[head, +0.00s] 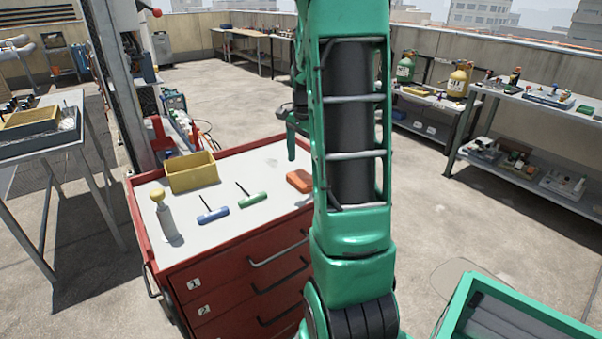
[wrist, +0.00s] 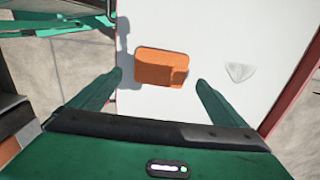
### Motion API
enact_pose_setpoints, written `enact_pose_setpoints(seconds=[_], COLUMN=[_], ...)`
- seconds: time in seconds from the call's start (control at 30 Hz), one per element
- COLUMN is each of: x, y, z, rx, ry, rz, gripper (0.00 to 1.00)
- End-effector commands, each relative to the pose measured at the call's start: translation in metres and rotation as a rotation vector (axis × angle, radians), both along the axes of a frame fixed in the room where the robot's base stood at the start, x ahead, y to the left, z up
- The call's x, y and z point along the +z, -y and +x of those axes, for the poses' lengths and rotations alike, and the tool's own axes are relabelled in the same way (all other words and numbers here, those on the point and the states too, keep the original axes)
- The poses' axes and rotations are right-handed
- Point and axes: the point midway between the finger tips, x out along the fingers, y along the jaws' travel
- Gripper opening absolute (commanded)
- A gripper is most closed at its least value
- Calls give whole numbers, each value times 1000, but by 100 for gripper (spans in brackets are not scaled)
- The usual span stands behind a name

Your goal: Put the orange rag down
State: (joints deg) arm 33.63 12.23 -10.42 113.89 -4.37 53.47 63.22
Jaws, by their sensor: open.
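The orange rag (head: 299,181) lies as a folded block on the white top of the red tool cart (head: 205,235), near its right edge and partly beside my arm. It also shows in the wrist view (wrist: 160,67), flat on the white surface. My gripper (wrist: 160,78) is open, with its two green fingers spread to the left and right of the rag in that view and nothing held between them. In the head view one finger (head: 291,145) hangs near the rag, above the cart top; the other is hidden behind my arm.
A pale triangular patch (wrist: 240,72) lies right of the rag in the wrist view. Shelves (head: 545,100) stand at right.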

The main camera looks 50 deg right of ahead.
Motion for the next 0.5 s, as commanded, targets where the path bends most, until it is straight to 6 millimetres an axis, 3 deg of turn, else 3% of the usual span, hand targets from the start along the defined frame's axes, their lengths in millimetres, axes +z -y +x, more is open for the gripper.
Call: enact_pose_setpoints(seconds=[0.2, 0.5], x=[44, 74], y=[0, -1], z=[1, 0], rx=[0, 3], ry=[3, 1], rz=[-3, 0], gripper=[96, 96])
